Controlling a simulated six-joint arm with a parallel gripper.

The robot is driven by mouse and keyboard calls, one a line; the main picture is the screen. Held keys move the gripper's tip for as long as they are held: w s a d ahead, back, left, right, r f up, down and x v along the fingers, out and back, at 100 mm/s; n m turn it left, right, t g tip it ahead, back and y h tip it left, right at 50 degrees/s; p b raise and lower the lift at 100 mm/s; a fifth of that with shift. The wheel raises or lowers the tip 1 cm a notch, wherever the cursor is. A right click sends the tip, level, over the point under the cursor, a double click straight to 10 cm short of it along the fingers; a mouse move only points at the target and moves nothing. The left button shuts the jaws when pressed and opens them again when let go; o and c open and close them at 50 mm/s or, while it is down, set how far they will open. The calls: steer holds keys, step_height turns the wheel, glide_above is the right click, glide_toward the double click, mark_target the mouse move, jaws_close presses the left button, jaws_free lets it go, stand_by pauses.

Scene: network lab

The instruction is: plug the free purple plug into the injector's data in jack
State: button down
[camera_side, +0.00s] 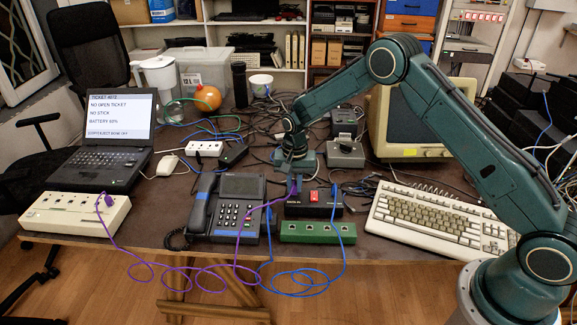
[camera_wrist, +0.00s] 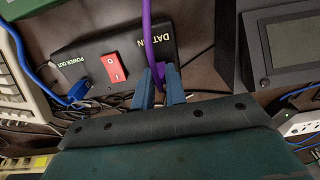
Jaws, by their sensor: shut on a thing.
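The injector (camera_side: 313,205) is a black box with a red switch. In the wrist view the injector (camera_wrist: 115,62) shows the labels POWER OUT and DATA IN. My gripper (camera_wrist: 160,78) is shut on the purple plug (camera_wrist: 159,70), at the injector's edge beside the DATA IN label. In the side view my gripper (camera_side: 294,183) is at the injector's back left. The data in jack is hidden, and I cannot tell whether the plug is inside it. The plug's purple cable (camera_wrist: 147,28) crosses over the injector. A blue plug (camera_wrist: 77,92) sits at the POWER OUT end.
A green box with jacks (camera_side: 318,233) lies in front of the injector. A desk phone (camera_side: 228,205) stands left, a keyboard (camera_side: 440,218) right. A beige box (camera_side: 76,213) at far left holds the purple cable's other end. Purple and blue cable loops hang over the table's front edge.

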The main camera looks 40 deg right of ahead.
steer(key=c, duration=1.3)
jaws_free()
steer(key=shift+c, duration=0.2)
steer(key=shift+r, duration=0.1)
step_height(320, 180, up, 14)
steer(key=shift+f, duration=0.25)
steer(key=shift+r, duration=0.1)
